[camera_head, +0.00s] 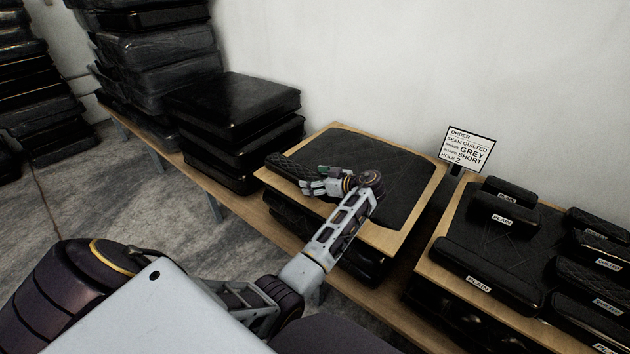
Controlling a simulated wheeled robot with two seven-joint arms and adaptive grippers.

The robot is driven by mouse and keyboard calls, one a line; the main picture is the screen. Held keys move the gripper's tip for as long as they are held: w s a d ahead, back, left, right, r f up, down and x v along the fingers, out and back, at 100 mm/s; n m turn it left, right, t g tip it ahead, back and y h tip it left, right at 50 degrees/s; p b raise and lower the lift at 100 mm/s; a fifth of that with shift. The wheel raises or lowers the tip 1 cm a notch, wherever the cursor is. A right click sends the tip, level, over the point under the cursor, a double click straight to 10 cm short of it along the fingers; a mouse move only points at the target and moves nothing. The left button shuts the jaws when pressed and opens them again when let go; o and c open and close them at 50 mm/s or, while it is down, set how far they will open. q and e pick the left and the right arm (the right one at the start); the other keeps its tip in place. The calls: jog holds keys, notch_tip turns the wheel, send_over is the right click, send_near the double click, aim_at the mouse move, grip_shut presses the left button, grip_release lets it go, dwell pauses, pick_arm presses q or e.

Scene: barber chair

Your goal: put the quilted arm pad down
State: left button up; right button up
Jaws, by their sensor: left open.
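A dark quilted arm pad (287,167) lies at the left edge of a large black quilted cushion (378,165) with a wooden board rim. My left gripper (318,184) is over that cushion, at the right end of the pad. Its fingers are open and point left toward the pad. I cannot tell whether a fingertip still touches the pad. My right gripper is out of view.
A second board (437,284) at right holds several labelled pads, some marked plain. Black cases (235,105) are stacked left of the cushion. A wall stands behind.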

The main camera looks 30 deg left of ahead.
pick_arm(q)
jog(key=v, duration=1)
jog(key=shift+d+r, duration=0.25)
jog(key=shift+s+d+r, duration=0.1)
jog(key=shift+d+r, duration=0.1)
jog(key=shift+d, duration=0.4)
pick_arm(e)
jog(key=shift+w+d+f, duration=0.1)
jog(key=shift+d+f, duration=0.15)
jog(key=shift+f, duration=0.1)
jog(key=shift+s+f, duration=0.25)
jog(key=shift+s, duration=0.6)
